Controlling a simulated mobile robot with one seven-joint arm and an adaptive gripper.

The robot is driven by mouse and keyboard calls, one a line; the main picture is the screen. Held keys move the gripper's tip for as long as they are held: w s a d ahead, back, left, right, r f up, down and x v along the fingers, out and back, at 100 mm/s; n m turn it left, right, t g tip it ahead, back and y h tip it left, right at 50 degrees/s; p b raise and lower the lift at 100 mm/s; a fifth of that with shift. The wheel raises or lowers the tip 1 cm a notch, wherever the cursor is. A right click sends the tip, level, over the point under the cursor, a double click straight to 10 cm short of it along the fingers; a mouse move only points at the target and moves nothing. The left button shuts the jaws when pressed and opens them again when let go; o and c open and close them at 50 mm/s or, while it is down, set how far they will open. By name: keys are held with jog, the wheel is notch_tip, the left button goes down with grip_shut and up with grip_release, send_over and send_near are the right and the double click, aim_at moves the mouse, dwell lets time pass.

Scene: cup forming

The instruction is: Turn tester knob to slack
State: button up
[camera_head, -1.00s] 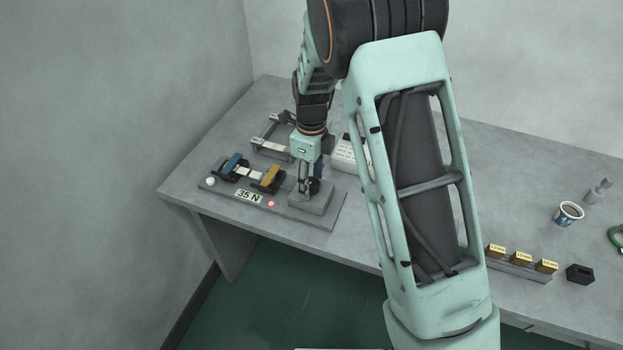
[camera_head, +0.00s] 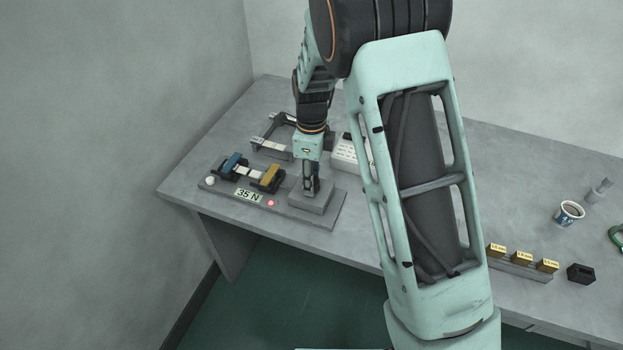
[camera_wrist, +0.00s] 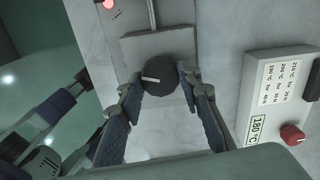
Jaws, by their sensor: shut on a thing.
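The tester (camera_head: 226,191) stands at the table's left end. It has a blue clamp (camera_head: 231,163), a yellow clamp (camera_head: 271,177) and a display (camera_head: 249,196) reading 35 N. A red light (camera_head: 271,203) glows beside the display. The dark round knob (camera_wrist: 158,84) sits on the tester's grey block (camera_head: 325,204). Its white pointer line points to the left in the wrist view. My gripper (camera_head: 311,190) is over the block, and in the wrist view its fingers (camera_wrist: 160,78) are shut on the knob from both sides. No scale marks around the knob can be read.
A white box (camera_wrist: 278,95) with a 180 °C display and a red knob (camera_wrist: 292,135) stands close beside the tester. Gold blocks (camera_head: 521,258), a black block (camera_head: 581,274) and a cup (camera_head: 568,214) are far right.

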jog(key=n+b, duration=0.1)
jog(key=n, duration=0.4)
jog(key=n+b, duration=0.1)
jog(key=n, duration=0.4)
jog(key=shift+n, duration=0.4)
jog(key=n, duration=0.5)
jog(key=shift+b, duration=0.4)
jog(key=n, duration=1.5)
jog(key=shift+r, duration=0.1)
jog(key=n+p, duration=0.1)
jog(key=n, duration=0.3)
jog(key=shift+a+n+p, duration=0.1)
jog(key=shift+n+p, duration=0.85)
jog(key=shift+n, duration=1.45)
